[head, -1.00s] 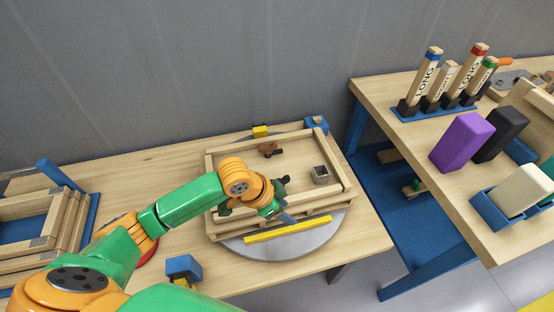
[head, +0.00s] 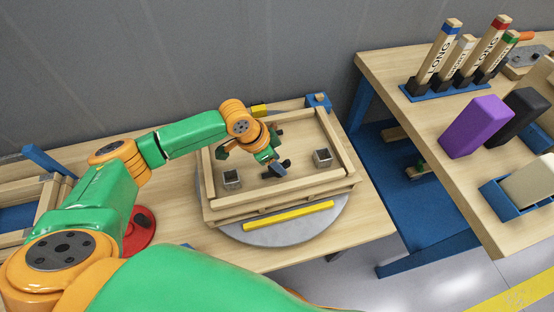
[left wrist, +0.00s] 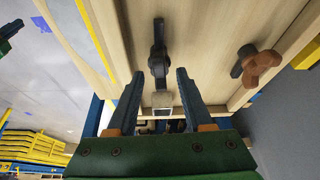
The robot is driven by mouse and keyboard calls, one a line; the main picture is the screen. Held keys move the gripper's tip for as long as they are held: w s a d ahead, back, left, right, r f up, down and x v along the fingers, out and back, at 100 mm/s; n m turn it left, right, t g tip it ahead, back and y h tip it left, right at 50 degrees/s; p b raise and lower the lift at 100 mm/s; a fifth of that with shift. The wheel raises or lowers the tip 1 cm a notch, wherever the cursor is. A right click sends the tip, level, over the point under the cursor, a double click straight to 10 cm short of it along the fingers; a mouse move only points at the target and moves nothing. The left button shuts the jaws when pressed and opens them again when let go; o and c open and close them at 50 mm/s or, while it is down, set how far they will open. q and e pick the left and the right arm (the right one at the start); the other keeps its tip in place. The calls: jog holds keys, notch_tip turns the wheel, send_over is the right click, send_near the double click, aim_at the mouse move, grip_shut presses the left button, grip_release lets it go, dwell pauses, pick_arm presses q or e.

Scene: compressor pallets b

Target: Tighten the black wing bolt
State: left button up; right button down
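The black wing bolt (head: 279,169) stands in the middle of the wooden pallet frame (head: 339,183). In the left wrist view the black wing bolt (left wrist: 158,62) lies in line with the gap between my fingertips, just beyond them. My left gripper (head: 266,155) is open and empty, close over the bolt in the head view; its two fingers (left wrist: 157,76) also show apart in the left wrist view. I cannot tell whether a finger touches the bolt. A brown wing bolt (left wrist: 258,65) sits to the right in the wrist view; my gripper hides it in the head view. My right gripper is not in view.
Metal blocks, left (head: 232,179) and right (head: 322,157), stand inside the frame. The frame rests on a round grey turntable (head: 285,233) with a yellow bar (head: 289,215). A second table at right holds a purple block (head: 477,126) and a black block (head: 520,115).

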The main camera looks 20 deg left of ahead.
pick_arm(q)
grip_shut()
jog(key=shift+r+m+p, duration=0.15)
jog(key=shift+m+p, duration=0.15)
jog(key=shift+m, duration=0.3)
jog(key=shift+o, duration=0.7)
grip_release()
jog(key=v, duration=0.6)
jog(key=shift+a+r+p, duration=0.25)
jog(key=shift+r+p, duration=0.05)
jog(key=shift+r, duration=0.05)
